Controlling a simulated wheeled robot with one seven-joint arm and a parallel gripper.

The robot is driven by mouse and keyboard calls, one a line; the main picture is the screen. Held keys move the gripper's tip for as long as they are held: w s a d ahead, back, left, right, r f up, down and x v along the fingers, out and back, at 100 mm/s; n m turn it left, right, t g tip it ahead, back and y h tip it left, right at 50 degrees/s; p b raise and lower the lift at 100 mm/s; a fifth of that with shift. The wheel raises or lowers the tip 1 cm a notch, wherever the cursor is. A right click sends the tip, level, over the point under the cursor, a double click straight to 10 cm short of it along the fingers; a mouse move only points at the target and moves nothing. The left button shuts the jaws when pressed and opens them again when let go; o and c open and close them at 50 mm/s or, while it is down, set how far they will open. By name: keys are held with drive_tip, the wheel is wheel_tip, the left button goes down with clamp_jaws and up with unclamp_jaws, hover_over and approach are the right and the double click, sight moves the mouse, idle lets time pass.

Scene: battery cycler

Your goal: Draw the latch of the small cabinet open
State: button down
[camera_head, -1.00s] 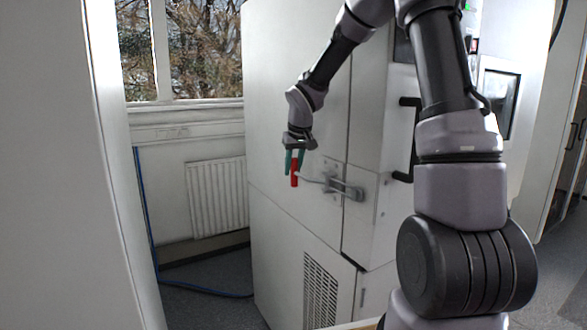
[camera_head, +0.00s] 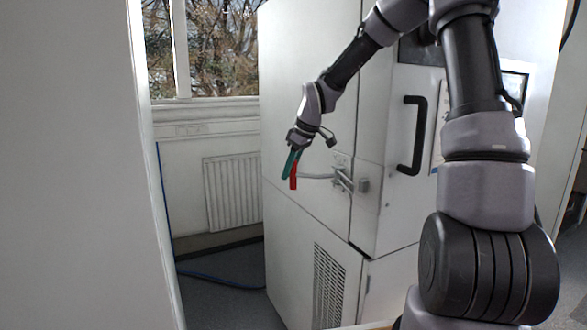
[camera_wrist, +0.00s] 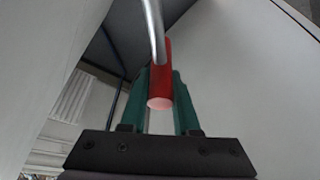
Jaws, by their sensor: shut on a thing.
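The small cabinet (camera_head: 305,215) is pale grey-white and stands in the middle of the head view. Its latch (camera_head: 342,177) is a metal fitting at the door seam, with a metal rod reaching left to a red handle (camera_head: 294,178). In the wrist view the red handle (camera_wrist: 160,90) sits between the two green fingers, with the metal rod (camera_wrist: 153,25) running up from it. My gripper (camera_head: 290,166) is shut on the red handle, left of the latch body; it also shows in the wrist view (camera_wrist: 160,105). Part of the handle is hidden by the fingers.
A black door handle (camera_head: 414,135) is on the cabinet's right-hand face. A vent grille (camera_head: 329,285) is below the latch. A white panel (camera_head: 70,160) fills the left side. A radiator (camera_head: 232,190) and a blue hose (camera_head: 215,281) lie behind, with open floor between.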

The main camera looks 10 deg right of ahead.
drive_tip(key=s+n+g, duration=0.1)
drive_tip(key=s+n, duration=0.1)
drive_tip(key=s, duration=0.1)
drive_tip(key=s+n+g+y, duration=0.1)
drive_tip(key=s+n, duration=0.2)
drive_tip(key=shift+s, duration=0.35)
drive_tip(key=shift+s+d, duration=0.25)
drive_tip(key=shift+s, duration=0.45)
drive_tip(key=shift+s+f, duration=0.1)
drive_tip(key=shift+s, duration=0.05)
drive_tip(key=c, duration=0.7)
unclamp_jaws()
drive_tip(key=shift+s, duration=0.1)
drive_tip(key=shift+o, duration=0.2)
drive_tip(key=shift+d+r, duration=0.1)
drive_tip(key=shift+r, duration=0.1)
drive_tip(key=v, duration=0.7)
